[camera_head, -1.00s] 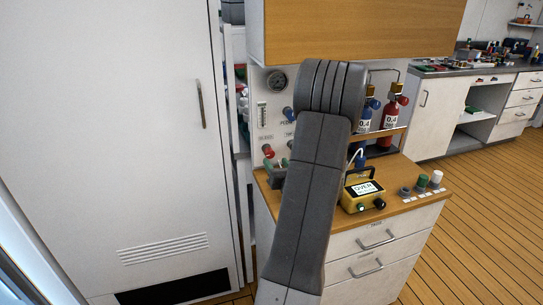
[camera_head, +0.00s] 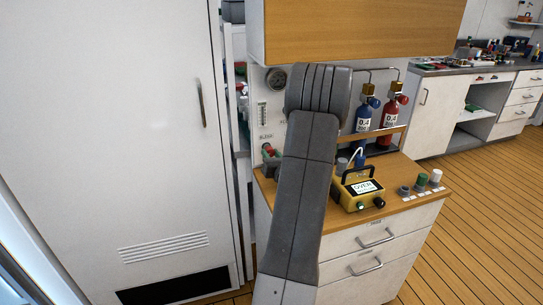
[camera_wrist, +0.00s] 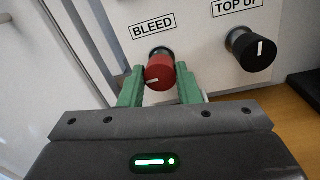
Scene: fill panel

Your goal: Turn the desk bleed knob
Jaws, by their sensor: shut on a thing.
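The red bleed knob (camera_wrist: 159,73) sits under the BLEED label on the white panel in the wrist view, with a white mark on its face pointing to the lower left. My gripper (camera_wrist: 160,84) has its green fingers on either side of the knob and is shut on it. In the head view the knob (camera_head: 267,149) shows small on the panel, left of my arm. My arm hides most of the gripper there.
A black TOP UP knob (camera_wrist: 251,49) is right of the bleed knob. A yellow meter (camera_head: 358,187) stands on the wooden desk top (camera_head: 400,186). Blue (camera_head: 364,114) and red (camera_head: 391,112) bottles stand behind it. A tall white door (camera_head: 110,130) is at left.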

